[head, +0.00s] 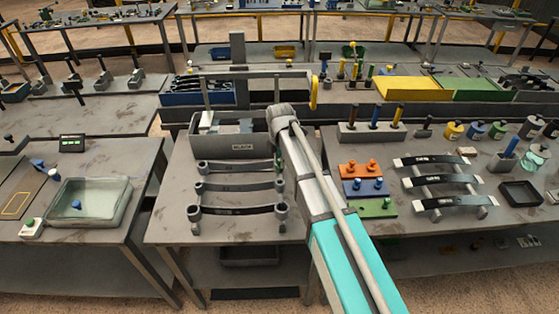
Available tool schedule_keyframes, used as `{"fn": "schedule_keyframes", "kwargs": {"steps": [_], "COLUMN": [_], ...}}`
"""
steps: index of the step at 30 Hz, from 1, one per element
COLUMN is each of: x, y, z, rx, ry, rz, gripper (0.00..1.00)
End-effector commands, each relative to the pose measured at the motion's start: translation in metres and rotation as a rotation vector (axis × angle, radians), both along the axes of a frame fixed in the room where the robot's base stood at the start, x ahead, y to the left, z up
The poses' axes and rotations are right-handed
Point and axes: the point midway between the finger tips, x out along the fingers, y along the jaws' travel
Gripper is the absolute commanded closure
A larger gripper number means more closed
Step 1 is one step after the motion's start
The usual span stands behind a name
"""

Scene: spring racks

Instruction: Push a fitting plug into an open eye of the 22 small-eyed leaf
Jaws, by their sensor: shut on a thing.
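Three dark leaves with round eyes at their ends lie one behind another on the middle table: a far leaf (232,166), a middle leaf (235,187) and a near leaf (236,210). I cannot read which is the 22 leaf. My gripper (278,164) shows small and dark below the end of my arm, at the right ends of the leaves, and is mostly hidden. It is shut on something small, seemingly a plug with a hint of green. Plugs stand on an orange block (348,171), a blue block (351,188) and a green block (362,209) right of my arm.
A grey bin (236,143) stands behind the leaves. Three more leaves (437,181) rest on a rack at the right, near a black tray (520,193). A clear tray (91,203) is on the left table. The middle table's front left corner is bare.

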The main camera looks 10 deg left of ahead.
Motion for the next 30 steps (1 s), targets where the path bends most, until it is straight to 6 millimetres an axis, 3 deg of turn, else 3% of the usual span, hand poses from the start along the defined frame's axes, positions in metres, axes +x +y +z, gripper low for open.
{"fn": "schedule_keyframes", "kwargs": {"steps": [18, 30], "x": [0.000, 0.000], "y": [0.000, 0.000], "z": [-0.041, -0.048], "rx": [0.000, 0.000], "ry": [0.000, 0.000], "rz": [0.000, 0.000], "gripper": [0.92, 0.92]}}
